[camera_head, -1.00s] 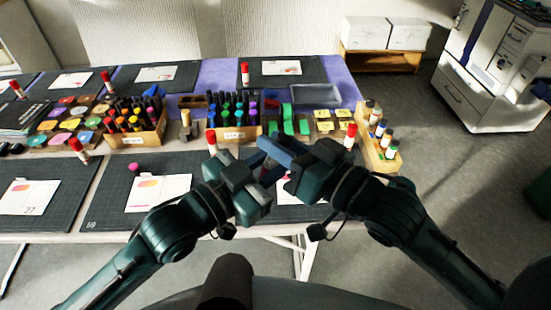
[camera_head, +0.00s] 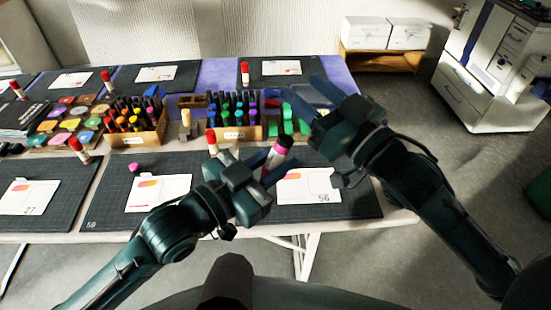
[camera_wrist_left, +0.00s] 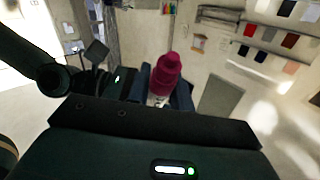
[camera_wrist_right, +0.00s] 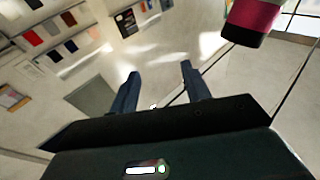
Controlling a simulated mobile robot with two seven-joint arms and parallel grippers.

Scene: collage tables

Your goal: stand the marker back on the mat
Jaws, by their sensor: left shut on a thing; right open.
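The marker (camera_head: 277,156) has a dark end, a magenta band and a pale body. My left gripper (camera_head: 263,166) is shut on it and holds it tilted above the front right mat (camera_head: 355,200), dark end up. Its magenta end shows in the left wrist view (camera_wrist_left: 166,72), and part of it hangs at the top of the right wrist view (camera_wrist_right: 250,22). My right gripper (camera_head: 305,88) is open and empty, up and right of the marker. Its parted fingers also show in the right wrist view (camera_wrist_right: 160,88). The marker's lower part is hidden by my left gripper.
A card numbered 56 (camera_head: 310,188) lies on the front right mat. A magenta cap-like thing (camera_head: 134,168) is on the mat to the left (camera_head: 105,205). A red-capped stick (camera_head: 211,141) and pen-filled wooden boxes (camera_head: 240,132) stand behind. The mat's right part is clear.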

